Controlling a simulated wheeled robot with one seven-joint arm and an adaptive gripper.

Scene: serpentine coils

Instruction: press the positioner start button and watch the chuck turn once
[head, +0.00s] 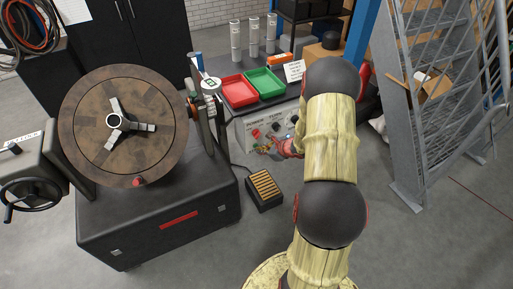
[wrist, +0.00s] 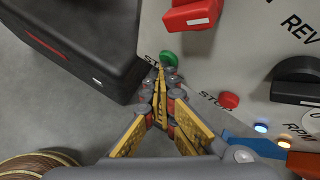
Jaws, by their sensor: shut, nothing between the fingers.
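The positioner's round brown table (head: 82,130) carries a three-jaw chuck (head: 117,121) at the left of the head view. The light grey control panel (head: 244,122) stands to its right; in the wrist view its face (wrist: 235,55) bears a green button (wrist: 169,57) by a partly hidden label. A red button (wrist: 228,99), marked STOP, sits lower right of it. My gripper (wrist: 163,76) is shut and empty, its tips at the lower edge of the green button; I cannot tell whether they touch. In the head view my gripper (head: 268,148) is at the panel front.
A red switch (wrist: 193,15) and a black knob (wrist: 296,80) stand out from the panel near my fingers. Red (head: 238,105) and green (head: 281,92) trays sit behind the panel. Metal stairs (head: 405,150) stand right.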

